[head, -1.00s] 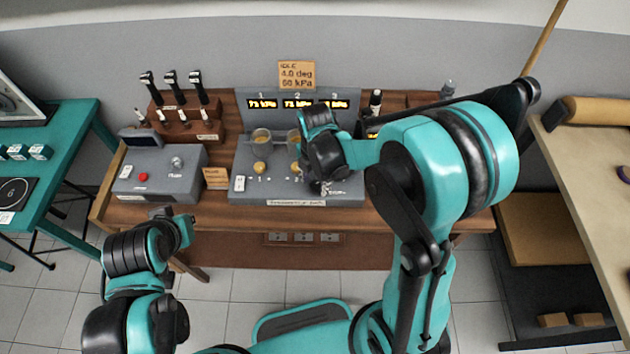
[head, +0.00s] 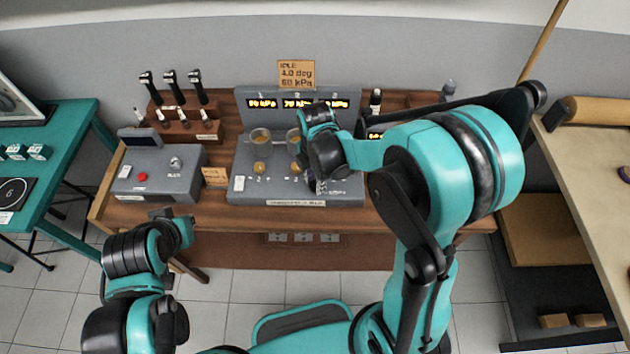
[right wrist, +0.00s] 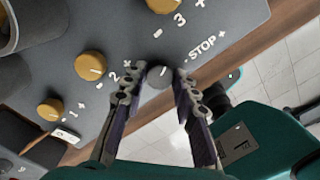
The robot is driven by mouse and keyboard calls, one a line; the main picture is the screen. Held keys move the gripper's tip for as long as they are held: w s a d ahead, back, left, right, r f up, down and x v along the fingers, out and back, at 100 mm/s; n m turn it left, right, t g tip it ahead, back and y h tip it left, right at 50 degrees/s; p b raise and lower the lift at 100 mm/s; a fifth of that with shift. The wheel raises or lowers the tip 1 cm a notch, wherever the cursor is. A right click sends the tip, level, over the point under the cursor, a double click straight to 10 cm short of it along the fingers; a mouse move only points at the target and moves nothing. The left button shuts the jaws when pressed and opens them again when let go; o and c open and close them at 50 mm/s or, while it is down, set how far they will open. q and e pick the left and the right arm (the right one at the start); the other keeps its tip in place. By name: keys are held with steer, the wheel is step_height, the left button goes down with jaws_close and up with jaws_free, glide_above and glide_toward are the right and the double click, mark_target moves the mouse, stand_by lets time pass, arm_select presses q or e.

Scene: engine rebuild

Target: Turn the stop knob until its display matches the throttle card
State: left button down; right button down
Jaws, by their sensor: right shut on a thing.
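The grey stop knob (right wrist: 160,76) sits beside the printed word STOP in the right wrist view. My right gripper (right wrist: 160,84) has a finger on each side of it and is shut on it. In the head view my right gripper (head: 316,184) is over the front right of the grey panel (head: 255,196) and hides the knob. The card (head: 297,75) above reads IDLE, 4.0 deg, 60 kPa. A small lit display (head: 374,134) right of the gripper is partly covered and unreadable. My left gripper (head: 170,213) hangs in front of the bench, its fingers unclear.
Three yellow knobs (right wrist: 91,65) line the panel near my right fingers. A grey box with a red button (head: 143,177) is at left. The floor before the bench is clear.

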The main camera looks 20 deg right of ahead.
steer(key=m, duration=0.3)
steer(key=shift+m+b, duration=0.35)
steer(key=shift+m, duration=0.05)
steer(key=m, duration=0.3)
steer(key=shift+b, duration=0.3)
steer(key=m, duration=0.7)
steer(key=shift+b, duration=0.35)
steer(key=m, duration=0.7)
steer(key=shift+b, duration=0.3)
steer(key=m, duration=0.6)
steer(key=shift+m, duration=0.3)
steer(key=c, duration=1.2)
jaws_free()
